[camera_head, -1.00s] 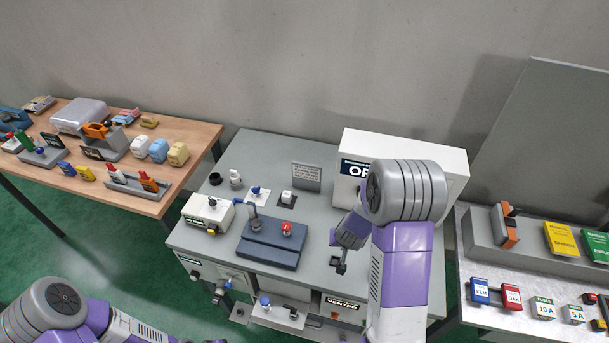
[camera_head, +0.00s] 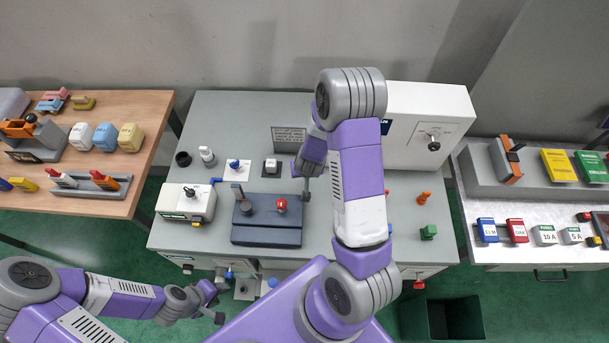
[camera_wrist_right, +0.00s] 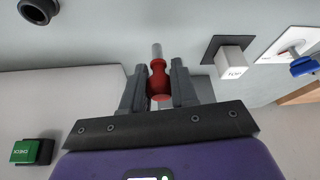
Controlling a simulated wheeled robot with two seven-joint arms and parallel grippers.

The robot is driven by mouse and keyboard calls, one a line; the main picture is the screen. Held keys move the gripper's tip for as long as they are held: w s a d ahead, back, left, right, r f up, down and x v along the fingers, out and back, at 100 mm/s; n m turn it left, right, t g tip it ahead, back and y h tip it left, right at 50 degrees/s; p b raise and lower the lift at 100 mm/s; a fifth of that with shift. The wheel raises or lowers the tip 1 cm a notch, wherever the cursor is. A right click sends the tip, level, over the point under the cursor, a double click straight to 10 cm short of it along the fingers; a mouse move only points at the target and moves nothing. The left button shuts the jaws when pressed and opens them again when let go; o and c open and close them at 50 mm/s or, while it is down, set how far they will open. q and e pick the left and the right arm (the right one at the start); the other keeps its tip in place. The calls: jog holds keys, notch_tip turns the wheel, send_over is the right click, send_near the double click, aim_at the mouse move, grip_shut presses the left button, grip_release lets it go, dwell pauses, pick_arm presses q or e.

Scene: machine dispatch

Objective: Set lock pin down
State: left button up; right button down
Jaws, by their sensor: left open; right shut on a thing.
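My right gripper (camera_head: 306,192) hangs over the grey machine top, just right of the dark blue block. The right wrist view shows it (camera_wrist_right: 159,85) shut on a red-handled pin (camera_wrist_right: 159,82) with a grey metal shank, which I take to be the lock pin. The shank points away from the gripper. In the head view the pin is hardly visible, and I cannot tell whether it touches the surface. My left gripper (camera_head: 214,302) is open and empty, low at the machine's front edge.
The dark blue block (camera_head: 266,236) carries a red knob (camera_head: 281,205) and a grey upright lever. A sign (camera_head: 288,139) and a white cube switch (camera_head: 271,167) stand behind. A white cabinet (camera_head: 430,120) is at the back right. An orange piece (camera_head: 424,197) and green block (camera_head: 429,232) sit right.

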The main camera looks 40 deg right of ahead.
notch_tip(320, 180, down, 3)
jog(key=shift+s+r, duration=0.1)
jog(key=shift+f, duration=0.25)
jog(key=shift+f+b, duration=0.1)
jog(key=shift+b, duration=0.25)
jog(key=c, duration=0.9)
grip_release()
